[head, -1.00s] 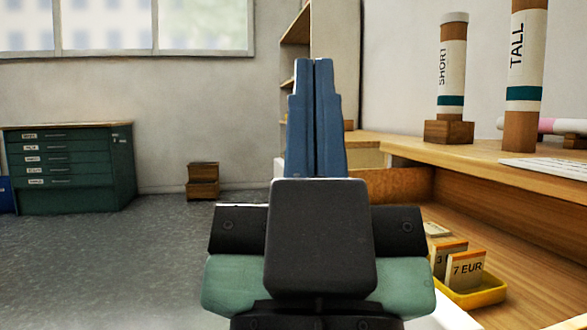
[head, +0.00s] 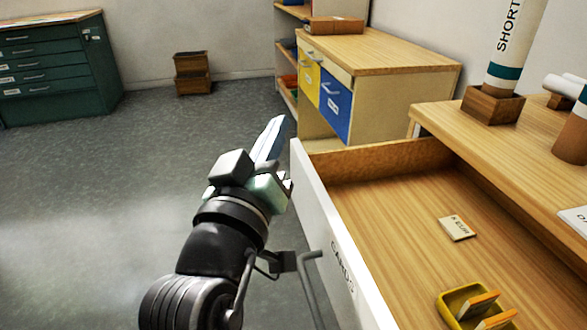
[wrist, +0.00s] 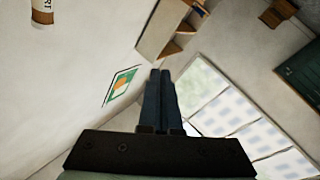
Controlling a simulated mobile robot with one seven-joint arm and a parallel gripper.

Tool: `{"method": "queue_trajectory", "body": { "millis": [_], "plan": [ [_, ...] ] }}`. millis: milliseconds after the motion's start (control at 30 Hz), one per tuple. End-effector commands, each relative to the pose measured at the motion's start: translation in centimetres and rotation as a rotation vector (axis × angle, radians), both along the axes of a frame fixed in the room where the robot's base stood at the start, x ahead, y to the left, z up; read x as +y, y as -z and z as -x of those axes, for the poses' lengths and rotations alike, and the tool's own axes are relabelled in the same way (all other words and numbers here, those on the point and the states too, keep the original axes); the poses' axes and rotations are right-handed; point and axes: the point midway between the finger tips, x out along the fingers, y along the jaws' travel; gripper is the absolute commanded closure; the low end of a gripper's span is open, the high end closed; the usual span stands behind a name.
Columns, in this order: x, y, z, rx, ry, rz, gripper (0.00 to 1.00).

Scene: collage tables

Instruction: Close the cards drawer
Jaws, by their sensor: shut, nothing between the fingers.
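The cards drawer (head: 320,222) stands pulled open on the right in the head view, its white front marked "CARDS" and its grey bar handle (head: 312,285) facing left. Inside it lie a small card (head: 457,228) and a yellow tray (head: 452,297) with cards in it. My gripper (head: 277,128) is shut and empty, its blue fingers together. It is beside the far end of the drawer front, on the outer left side, and points up and away. In the wrist view the shut fingers (wrist: 160,95) point toward the wall and window; the drawer does not show there.
The drawer's table (head: 455,110) carries a tube marked "SHORT" (head: 505,50) in a wooden base. Behind stands a cabinet (head: 390,75) with yellow and blue drawers. A green cabinet (head: 60,70) and wooden boxes (head: 192,73) are by the far wall. The floor at left is clear.

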Motion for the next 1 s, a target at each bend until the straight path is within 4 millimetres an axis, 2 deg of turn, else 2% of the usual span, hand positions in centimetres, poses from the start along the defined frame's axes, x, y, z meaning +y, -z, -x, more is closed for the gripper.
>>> {"method": "queue_trajectory", "body": {
  "millis": [33,100,200,300,367,500,667,867,1000],
  "plan": [
    [1.2,2.4,-0.5,0.097,0.034,0.083,1.00],
    [2.4,6.3,-0.4,0.216,0.093,0.222,1.00],
    [3.8,11.4,1.1,0.361,0.177,0.454,1.00],
    [4.9,14.8,3.4,0.447,0.247,0.678,1.00],
    [5.4,16.1,4.8,0.474,0.281,0.792,1.00],
    [6.1,17.7,7.0,0.490,0.333,0.968,1.00],
    [6.1,18.2,7.5,0.489,0.355,1.030,1.00],
    [4.7,18.2,4.9,0.489,0.360,1.026,1.00],
    [3.3,18.2,2.1,0.489,0.360,1.025,1.00]
  ]
}}
